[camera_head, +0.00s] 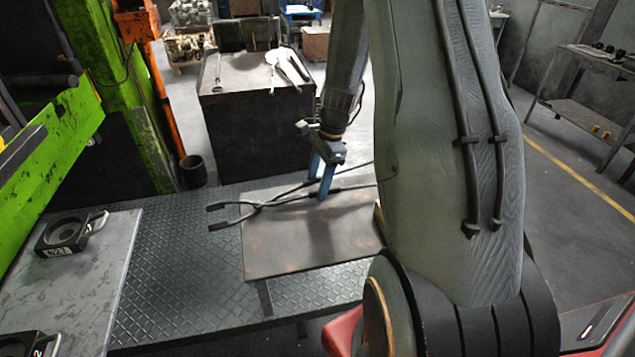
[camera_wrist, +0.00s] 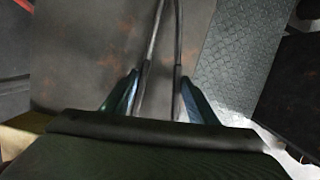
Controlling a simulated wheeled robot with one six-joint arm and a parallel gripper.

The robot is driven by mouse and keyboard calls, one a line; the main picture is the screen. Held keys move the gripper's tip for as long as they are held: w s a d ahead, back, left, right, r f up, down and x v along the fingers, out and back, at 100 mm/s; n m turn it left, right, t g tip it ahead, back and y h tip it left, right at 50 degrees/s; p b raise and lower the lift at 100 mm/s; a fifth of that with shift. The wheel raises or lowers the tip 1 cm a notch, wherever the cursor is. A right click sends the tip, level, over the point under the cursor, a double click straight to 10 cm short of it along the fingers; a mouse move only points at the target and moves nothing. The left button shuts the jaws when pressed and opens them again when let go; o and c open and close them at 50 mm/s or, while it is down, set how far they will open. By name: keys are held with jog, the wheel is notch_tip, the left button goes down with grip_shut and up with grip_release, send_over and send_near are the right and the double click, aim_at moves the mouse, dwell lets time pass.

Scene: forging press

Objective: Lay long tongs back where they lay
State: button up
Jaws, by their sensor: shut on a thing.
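The long tongs (camera_head: 265,205) are dark, with their jaws toward the left and two long handles running right, above or on a small brown metal table (camera_head: 290,255). My gripper (camera_head: 322,195) points down at the handles, its blue fingers on either side of them. In the wrist view, the two handles (camera_wrist: 158,60) run up the picture between the blue fingertips (camera_wrist: 156,90) of my gripper. It is shut on the tongs. I cannot tell whether the tongs touch the tabletop. The handle ends are hidden behind my arm in the head view.
A dark cabinet (camera_head: 255,125) with tools on top stands behind the table. A green press frame (camera_head: 125,90) rises at the left. A grey bench (camera_head: 75,290) with numbered ring-shaped blocks (camera_head: 65,237) is at the left front. Tread-plate flooring (camera_head: 175,270) lies between.

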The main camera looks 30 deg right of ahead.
jog(key=o, duration=1.2)
jog(key=shift+b+v, duration=0.85)
jog(key=shift+v, duration=3.1)
